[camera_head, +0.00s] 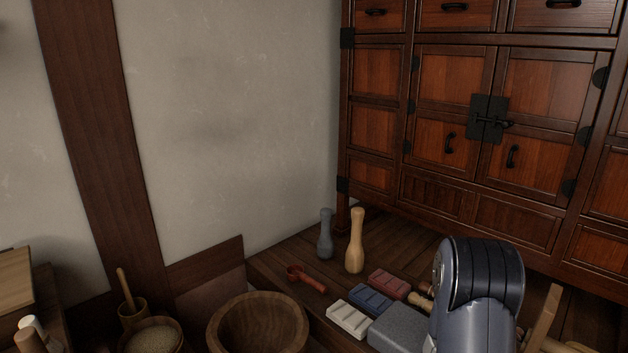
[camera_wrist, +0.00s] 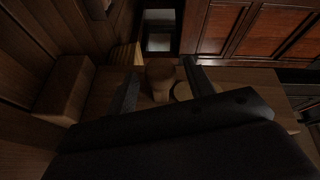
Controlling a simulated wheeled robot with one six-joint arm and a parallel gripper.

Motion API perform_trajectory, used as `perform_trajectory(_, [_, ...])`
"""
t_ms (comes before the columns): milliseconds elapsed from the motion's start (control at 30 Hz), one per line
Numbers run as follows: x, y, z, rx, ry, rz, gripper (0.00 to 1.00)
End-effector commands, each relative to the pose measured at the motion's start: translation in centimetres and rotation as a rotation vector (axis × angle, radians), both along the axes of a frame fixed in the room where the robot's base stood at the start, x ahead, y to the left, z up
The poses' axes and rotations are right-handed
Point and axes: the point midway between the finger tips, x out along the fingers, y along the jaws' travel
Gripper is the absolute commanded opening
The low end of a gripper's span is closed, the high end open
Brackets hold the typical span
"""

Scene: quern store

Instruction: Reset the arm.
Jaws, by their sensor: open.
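In the wrist view my gripper (camera_wrist: 160,66) shows as two dark fingers set apart, with nothing held between them. Beyond and between the fingers are a brown rounded wooden thing (camera_wrist: 160,74) and a paler round one (camera_wrist: 183,91); I cannot tell what they are or how far off. In the head view my arm (camera_head: 475,290) rises at the lower right, bent, and my gripper is not visible there.
A wooden cabinet (camera_head: 450,130) stands behind. On the plank floor are a grey pestle (camera_head: 325,235), a pale pestle (camera_head: 356,242), a red scoop (camera_head: 305,279), coloured blocks (camera_head: 370,299) and a grey stone block (camera_head: 399,329). A wooden bowl (camera_head: 258,328) sits at front centre.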

Motion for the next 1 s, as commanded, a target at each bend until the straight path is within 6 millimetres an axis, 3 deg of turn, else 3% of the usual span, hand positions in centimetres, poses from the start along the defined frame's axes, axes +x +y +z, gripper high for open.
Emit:
perform_trajectory(67, [0.3,-1.3,-0.2,-0.001,-0.002,-0.003,0.51])
perform_trajectory(200, [1.9,0.1,-0.2,-0.003,-0.002,0.004,0.51])
perform_trajectory(433, [2.6,0.8,0.0,-0.001,0.001,0.000,0.51])
perform_trajectory(767, [2.5,0.8,0.0,-0.001,0.001,-0.001,0.51])
perform_trajectory(1000, [0.7,-0.7,0.2,0.000,0.004,-0.003,0.51])
